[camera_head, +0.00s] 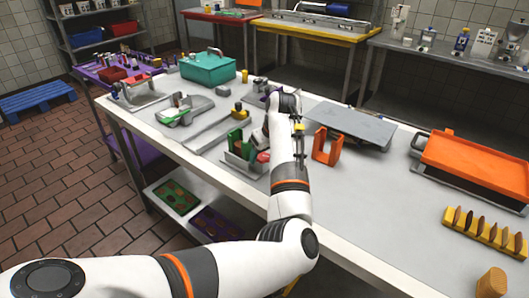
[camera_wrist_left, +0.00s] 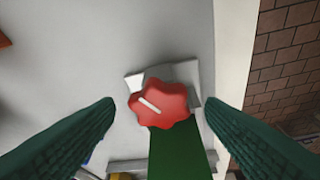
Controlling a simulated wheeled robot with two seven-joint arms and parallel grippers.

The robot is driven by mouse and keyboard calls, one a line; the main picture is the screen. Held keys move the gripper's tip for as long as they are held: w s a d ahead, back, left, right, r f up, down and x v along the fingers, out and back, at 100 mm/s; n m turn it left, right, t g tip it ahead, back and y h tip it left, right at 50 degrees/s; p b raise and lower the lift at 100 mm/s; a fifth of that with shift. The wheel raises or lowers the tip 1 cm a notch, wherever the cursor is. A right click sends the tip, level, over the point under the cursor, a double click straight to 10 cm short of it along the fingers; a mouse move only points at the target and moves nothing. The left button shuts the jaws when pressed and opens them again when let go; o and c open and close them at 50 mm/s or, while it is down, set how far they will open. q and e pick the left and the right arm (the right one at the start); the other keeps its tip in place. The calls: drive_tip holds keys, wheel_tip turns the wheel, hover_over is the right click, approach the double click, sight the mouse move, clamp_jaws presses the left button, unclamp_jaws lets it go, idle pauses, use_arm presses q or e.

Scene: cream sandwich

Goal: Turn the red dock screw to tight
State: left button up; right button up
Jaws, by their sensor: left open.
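The red dock screw (camera_wrist_left: 165,103) is a lobed knob with a short white bar on its face. The bar slants from upper left to lower right in the left wrist view. The knob sits on a pale grey block (camera_wrist_left: 184,72), with a green strip (camera_wrist_left: 180,150) running down from it. In the head view the screw (camera_head: 263,157) shows just left of my left forearm, near the table's front edge. My left gripper (camera_wrist_left: 159,102) is open, with a dark green finger on each side of the knob and visible gaps between. My right gripper is not in view.
The white table (camera_head: 375,215) has an orange U-shaped stand (camera_head: 327,146), a grey plate (camera_head: 350,122), an orange tray (camera_head: 475,160) and a yellow rack (camera_head: 485,232) right of my arm. A teal bin (camera_head: 208,69) stands at the far left. The table's front middle is clear.

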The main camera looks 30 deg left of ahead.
use_arm(q)
drive_tip(key=c, duration=1)
drive_tip(key=shift+o, duration=0.2)
drive_tip(key=shift+m, duration=0.4)
drive_tip(key=m, duration=0.1)
drive_tip(key=m+t+b, duration=0.1)
drive_tip(key=shift+s+a+f+m+h, duration=0.1)
drive_tip(key=shift+s+m+h, duration=0.05)
drive_tip(key=shift+m+h, duration=0.25)
drive_tip(key=m+t+b, duration=0.1)
drive_tip(key=m, duration=0.2)
drive_tip(key=shift+s+a+m+h, duration=0.1)
drive_tip(key=shift+a+m+h, duration=0.05)
drive_tip(key=shift+m+h, duration=0.2)
drive_tip(key=m+b, duration=0.1)
drive_tip(key=m+h+b, duration=0.1)
drive_tip(key=m, duration=0.1)
drive_tip(key=m+t+h, duration=0.1)
drive_tip(key=m, duration=0.1)
drive_tip(key=shift+a+b, duration=0.25)
drive_tip(key=shift+b, duration=0.15)
drive_tip(key=shift+a+m+h+b, duration=0.1)
drive_tip(key=shift+m+h+b, duration=0.6)
drive_tip(key=shift+m, duration=0.85)
